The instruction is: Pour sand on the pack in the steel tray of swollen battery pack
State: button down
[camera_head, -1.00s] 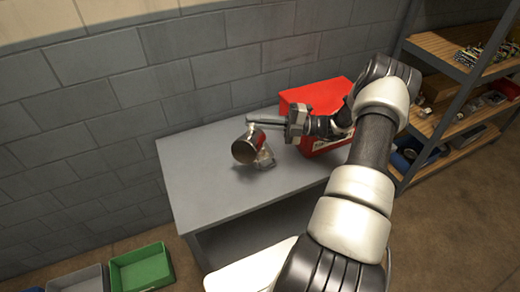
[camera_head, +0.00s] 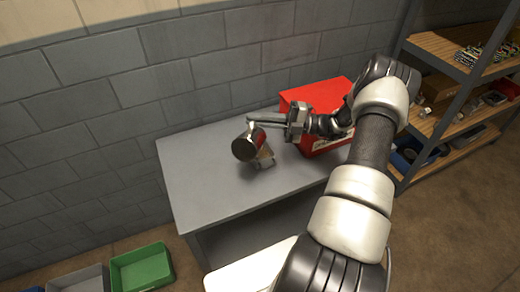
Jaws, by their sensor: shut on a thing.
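My gripper (camera_head: 272,124) reaches in from the right over the grey table and is shut on a shiny metal cup (camera_head: 257,138). The cup is tipped on its side, and its dark round end (camera_head: 244,149) faces left and toward the camera. A small silver and tan thing (camera_head: 265,157) shows just below and right of the cup. I cannot tell whether it is part of the steel tray, the pack or something else. No sand can be clearly made out. The cup and gripper hide part of the table behind them.
A red box (camera_head: 318,97) stands at the table's back right, close behind my gripper. The grey table (camera_head: 205,190) is bare at left and front. A block wall is behind. Shelves (camera_head: 445,125) stand right; a green bin (camera_head: 142,268) and a grey bin lie on the floor.

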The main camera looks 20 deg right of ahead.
jog(key=shift+w+d+r, duration=0.1)
jog(key=shift+w+r, duration=0.05)
jog(key=shift+r, duration=0.05)
dwell(0.5)
